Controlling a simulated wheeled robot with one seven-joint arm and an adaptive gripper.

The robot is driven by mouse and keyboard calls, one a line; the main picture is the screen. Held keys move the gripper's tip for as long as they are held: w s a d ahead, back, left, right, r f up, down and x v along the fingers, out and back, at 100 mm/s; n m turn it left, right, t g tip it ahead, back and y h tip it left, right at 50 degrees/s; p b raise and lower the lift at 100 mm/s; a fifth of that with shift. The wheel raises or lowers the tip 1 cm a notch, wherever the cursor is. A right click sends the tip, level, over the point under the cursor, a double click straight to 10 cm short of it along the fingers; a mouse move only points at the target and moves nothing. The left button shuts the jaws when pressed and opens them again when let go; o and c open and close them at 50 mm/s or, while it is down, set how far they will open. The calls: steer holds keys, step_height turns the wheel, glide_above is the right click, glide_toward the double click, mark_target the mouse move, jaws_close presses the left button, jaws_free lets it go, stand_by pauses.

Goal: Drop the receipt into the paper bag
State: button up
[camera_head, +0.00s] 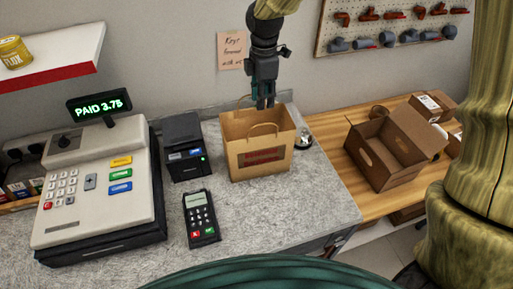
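The brown paper bag (243,166) stands upright on the grey counter, with its handles up and its top open. A dark red label is on its front. My gripper (265,105) points down over the bag's opening, with its fingertips close to the rim near the back handle. The fingers are small and dark here, and I cannot tell whether they are apart or shut. I see no receipt, neither at the fingertips nor on the counter. The inside of the bag is mostly hidden by its front wall.
A black receipt printer (184,153) and a card terminal (201,217) stand left of the bag. The cash register (97,190) is further left. A service bell (303,138) sits just right of the bag. An open cardboard box (378,166) is on the wooden bench.

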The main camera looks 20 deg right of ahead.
step_height(320, 180, up, 12)
stand_by(0.6)
steer(key=shift+s, duration=0.1)
stand_by(0.4)
